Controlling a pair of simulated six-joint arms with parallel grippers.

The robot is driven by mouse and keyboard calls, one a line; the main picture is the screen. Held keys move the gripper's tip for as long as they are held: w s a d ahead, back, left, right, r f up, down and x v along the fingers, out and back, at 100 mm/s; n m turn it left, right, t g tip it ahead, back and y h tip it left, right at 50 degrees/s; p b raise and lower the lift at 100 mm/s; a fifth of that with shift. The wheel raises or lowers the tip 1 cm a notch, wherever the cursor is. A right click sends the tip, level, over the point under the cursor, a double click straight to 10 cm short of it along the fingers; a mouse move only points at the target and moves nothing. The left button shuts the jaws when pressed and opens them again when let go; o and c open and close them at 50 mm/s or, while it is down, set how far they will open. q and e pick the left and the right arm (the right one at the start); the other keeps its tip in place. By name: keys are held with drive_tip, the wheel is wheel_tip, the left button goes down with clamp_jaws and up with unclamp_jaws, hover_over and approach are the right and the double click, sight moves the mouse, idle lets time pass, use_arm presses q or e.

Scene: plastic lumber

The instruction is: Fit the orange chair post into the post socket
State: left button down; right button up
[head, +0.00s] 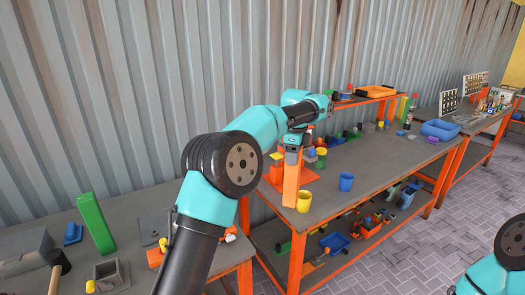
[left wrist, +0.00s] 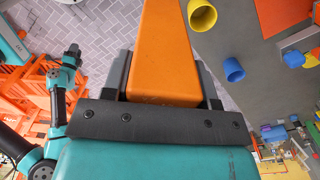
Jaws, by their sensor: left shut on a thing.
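My left gripper (head: 293,151) is shut on the orange chair post (head: 291,183), which hangs upright below it near the front edge of the far workbench. In the left wrist view the post (left wrist: 168,55) sits between the dark fingers of the left gripper (left wrist: 166,85). An orange flat base (head: 307,175) lies on the bench just behind the post, and an orange surface also shows in the left wrist view (left wrist: 284,14). I cannot make out a socket opening. My right arm shows in part; its gripper end (left wrist: 72,50) is too small to read.
A yellow cup (head: 304,202) stands close to the post's lower end, and a blue cup (head: 346,182) stands to its right. Several small coloured blocks lie behind. A green block (head: 95,224) stands on the near bench. The far bench's middle (head: 385,155) is clear.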

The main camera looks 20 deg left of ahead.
use_arm(q)
drive_tip(key=s+d+m, duration=0.1)
drive_tip(key=s+d, duration=0.1)
drive_tip(key=d, duration=0.5)
drive_tip(key=s+d+m, duration=0.1)
drive_tip(key=s+d, duration=0.2)
drive_tip(key=d, duration=0.5)
drive_tip(key=shift+r, duration=0.2)
drive_tip(key=shift+a, duration=0.15)
